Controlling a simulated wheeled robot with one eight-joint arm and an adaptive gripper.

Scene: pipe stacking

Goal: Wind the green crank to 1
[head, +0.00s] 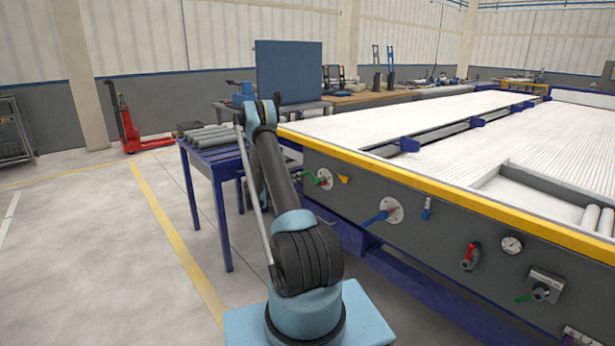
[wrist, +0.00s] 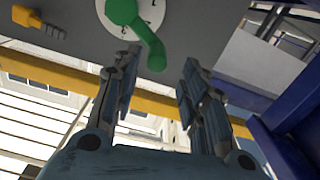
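The green crank (wrist: 142,35) sits on a round white dial (wrist: 118,22) on the grey side panel. In the wrist view its arm slants down and right, with its end at the open mouth of my gripper (wrist: 160,60). My two fingers are spread apart, one on each side of the crank's end; I cannot tell whether either touches it. The dial's marks are partly cut off and too small to read surely. In the head view the green crank (head: 320,180) is left of a yellow part, and my gripper is hidden behind my arm.
Beside the dial is a yellow knob (wrist: 30,22). Along the panel are a blue crank (head: 378,217), a red valve (head: 469,256), a gauge (head: 512,244) and another green handle (head: 528,297). A blue table (head: 212,155) with pipes stands left.

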